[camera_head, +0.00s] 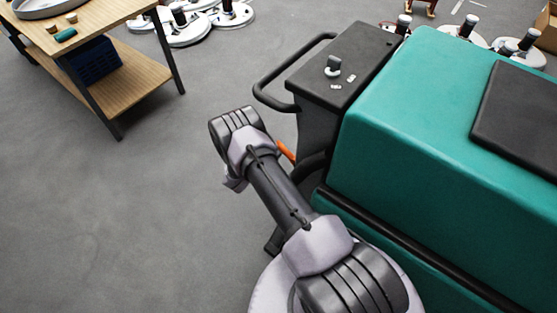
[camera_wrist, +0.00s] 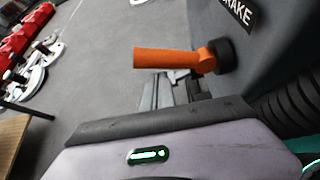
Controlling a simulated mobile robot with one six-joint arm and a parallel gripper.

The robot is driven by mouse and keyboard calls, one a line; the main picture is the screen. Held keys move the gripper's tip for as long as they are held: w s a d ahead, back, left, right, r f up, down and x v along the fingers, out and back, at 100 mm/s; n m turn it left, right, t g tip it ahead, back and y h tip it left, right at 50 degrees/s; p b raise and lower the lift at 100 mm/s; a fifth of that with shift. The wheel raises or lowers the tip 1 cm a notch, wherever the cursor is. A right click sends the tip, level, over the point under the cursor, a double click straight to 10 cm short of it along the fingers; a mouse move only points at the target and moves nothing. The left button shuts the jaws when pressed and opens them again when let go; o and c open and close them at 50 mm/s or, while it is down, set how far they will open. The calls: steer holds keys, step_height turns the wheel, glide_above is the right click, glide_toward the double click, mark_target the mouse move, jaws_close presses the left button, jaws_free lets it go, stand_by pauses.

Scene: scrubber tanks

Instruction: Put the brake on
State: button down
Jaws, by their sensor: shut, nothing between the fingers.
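The orange brake lever (camera_wrist: 165,60) sticks out to the left from a dark round pivot (camera_wrist: 222,54) on the machine's dark side panel in the wrist view, roughly level in the picture. A label reading BRAKE (camera_wrist: 240,12) is above the pivot. A small part of the orange lever (camera_head: 286,152) shows in the head view beside my arm, which hides the rest. My gripper (camera_wrist: 175,82) is shut and empty, its fingers just below the lever in the wrist picture. The lever partly covers the fingertips, and I cannot tell whether they touch it.
The teal scrubber machine (camera_head: 430,140) fills the right, with a dark control panel (camera_head: 345,65) and a black handlebar (camera_head: 275,80) near the lever. A wooden workbench (camera_head: 130,75) stands at the upper left. The grey floor (camera_head: 110,220) left of my arm is clear.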

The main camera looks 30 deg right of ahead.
steer(key=shift+r, duration=0.4)
steer(key=shift+d+r, duration=0.1)
steer(key=shift+r, duration=0.05)
stand_by(0.4)
step_height(320, 180, down, 4)
steer(key=a+b, duration=0.2)
steer(key=b, duration=0.2)
steer(key=p+v, duration=0.4)
steer(key=v, duration=0.5)
steer(key=shift+s+d, duration=0.15)
steer(key=shift+s, duration=0.25)
steer(key=shift+r, duration=0.2)
